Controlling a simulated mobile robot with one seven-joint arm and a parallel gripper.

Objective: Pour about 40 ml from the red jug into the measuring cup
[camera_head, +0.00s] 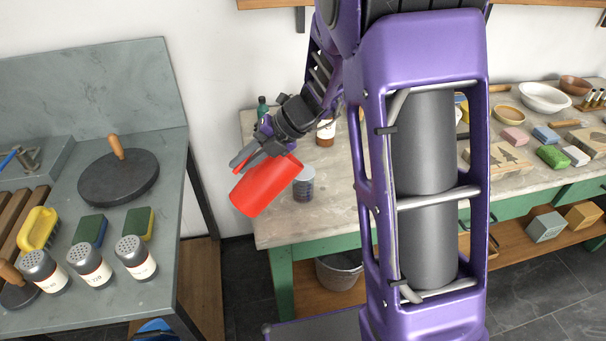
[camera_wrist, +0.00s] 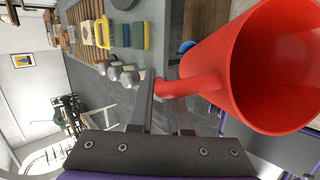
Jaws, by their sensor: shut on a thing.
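The red jug (camera_head: 266,186) is held by my gripper (camera_head: 250,160) above the left end of the green-framed table. In the head view it is tilted, its lower end toward the lower left. In the wrist view my gripper (camera_wrist: 168,98) is shut on the handle of the red jug (camera_wrist: 225,75), and the jug's wide mouth and red inside show; I see no liquid in it. A grey cylindrical container (camera_head: 303,184) stands on the table just right of the jug and partly behind it; I cannot tell whether it is the measuring cup. No other measuring cup is clearly visible.
A slate bench (camera_head: 170,200) with shakers, sponges and a round slab is at the left, across a gap. A metal bucket (camera_head: 339,272) sits below.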

